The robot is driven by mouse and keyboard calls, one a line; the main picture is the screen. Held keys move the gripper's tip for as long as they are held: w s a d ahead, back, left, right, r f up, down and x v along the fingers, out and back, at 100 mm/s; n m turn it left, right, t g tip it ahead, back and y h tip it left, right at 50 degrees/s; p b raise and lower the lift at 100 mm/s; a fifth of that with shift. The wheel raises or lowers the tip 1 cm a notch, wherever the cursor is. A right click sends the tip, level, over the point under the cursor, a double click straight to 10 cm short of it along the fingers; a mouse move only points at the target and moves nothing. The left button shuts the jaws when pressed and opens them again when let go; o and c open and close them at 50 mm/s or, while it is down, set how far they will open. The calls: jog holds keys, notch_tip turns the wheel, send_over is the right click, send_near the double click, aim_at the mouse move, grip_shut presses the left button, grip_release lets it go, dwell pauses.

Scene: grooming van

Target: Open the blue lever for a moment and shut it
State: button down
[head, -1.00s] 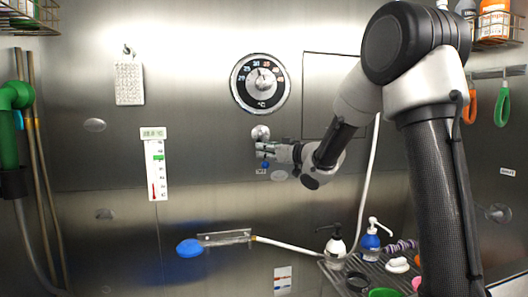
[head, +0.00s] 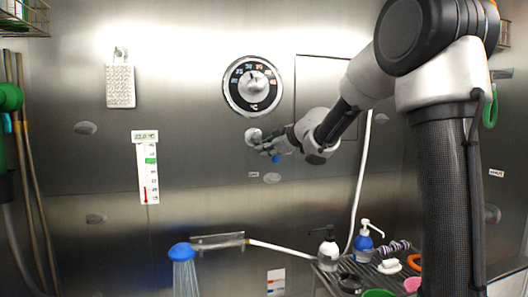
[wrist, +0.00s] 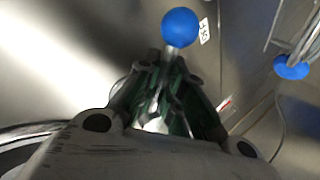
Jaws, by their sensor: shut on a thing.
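The blue lever, a short arm with a blue ball end (head: 276,159), hangs from a round metal valve boss (head: 253,136) on the steel wall. It points down and to the right. My gripper (head: 266,146) is shut on the lever's arm, close to the boss. In the wrist view the blue ball (wrist: 181,27) sticks out beyond my fingers (wrist: 163,88), which partly hide the arm. The blue shower head (head: 181,252) below left sprays water downward. It also shows in the wrist view (wrist: 292,68).
A round °C dial (head: 253,86) is above the valve. A thermometer strip (head: 149,172) hangs to the left. A white hose (head: 285,248) runs from the shower head toward a rack (head: 330,277) with pump bottles, at the lower right. The space before the wall left of the valve is clear.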

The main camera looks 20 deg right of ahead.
jog(key=shift+d+r, duration=0.1)
dwell(0.3)
jog(key=c, duration=1.8)
grip_release()
jog(key=v, duration=1.2)
jog(key=shift+r, duration=0.1)
